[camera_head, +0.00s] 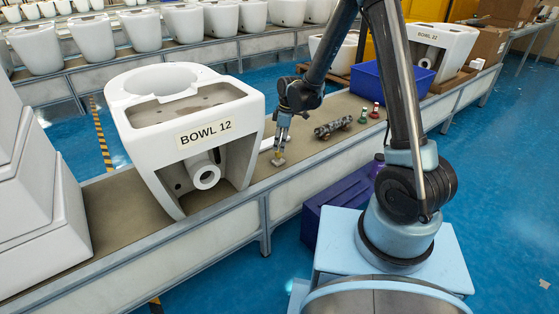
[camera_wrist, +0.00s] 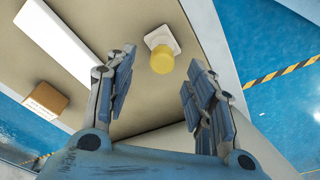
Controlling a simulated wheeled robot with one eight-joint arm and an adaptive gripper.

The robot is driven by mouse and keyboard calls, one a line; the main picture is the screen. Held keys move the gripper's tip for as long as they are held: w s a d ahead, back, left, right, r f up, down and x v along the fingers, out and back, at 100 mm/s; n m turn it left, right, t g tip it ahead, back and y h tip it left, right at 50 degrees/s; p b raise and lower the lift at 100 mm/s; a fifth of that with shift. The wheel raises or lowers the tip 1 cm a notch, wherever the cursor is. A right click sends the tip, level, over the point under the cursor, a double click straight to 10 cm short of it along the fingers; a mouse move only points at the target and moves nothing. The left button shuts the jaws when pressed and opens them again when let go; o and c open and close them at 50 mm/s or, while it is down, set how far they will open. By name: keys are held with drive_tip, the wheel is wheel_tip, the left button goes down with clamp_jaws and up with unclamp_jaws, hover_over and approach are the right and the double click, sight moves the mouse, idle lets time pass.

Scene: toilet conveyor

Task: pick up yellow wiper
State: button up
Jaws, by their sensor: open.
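The yellow wiper shows in the wrist view as a round yellow handle (camera_wrist: 162,60) on a pale, squarish head (camera_wrist: 165,39). It lies beyond and between the spread fingers of my gripper (camera_wrist: 158,92), with no finger visibly closed on it. In the head view my gripper (camera_head: 281,142) points down over the conveyor, just right of the bowl. The wiper (camera_head: 278,160) is small there, right at the fingertips and partly hidden by them. My gripper is open and empty.
A white toilet bowl labelled BOWL 12 (camera_head: 184,128) stands close left on the conveyor (camera_head: 105,205). A patterned cylindrical object (camera_head: 332,128), small red and green items (camera_head: 374,111) and a blue bin (camera_head: 380,84) lie right. A brown-and-white block (camera_wrist: 46,101) is near in the wrist view.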

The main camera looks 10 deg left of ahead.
sight(278, 157)
drive_tip(key=shift+s+a+f, duration=0.1)
drive_tip(key=shift+a+f, duration=0.1)
drive_tip(key=shift+f, duration=1.1)
drive_tip(key=shift+s+a+f, duration=0.1)
drive_tip(key=shift+a+f, duration=0.1)
drive_tip(key=shift+f, duration=1.05)
drive_tip(key=shift+c, duration=0.5)
clamp_jaws()
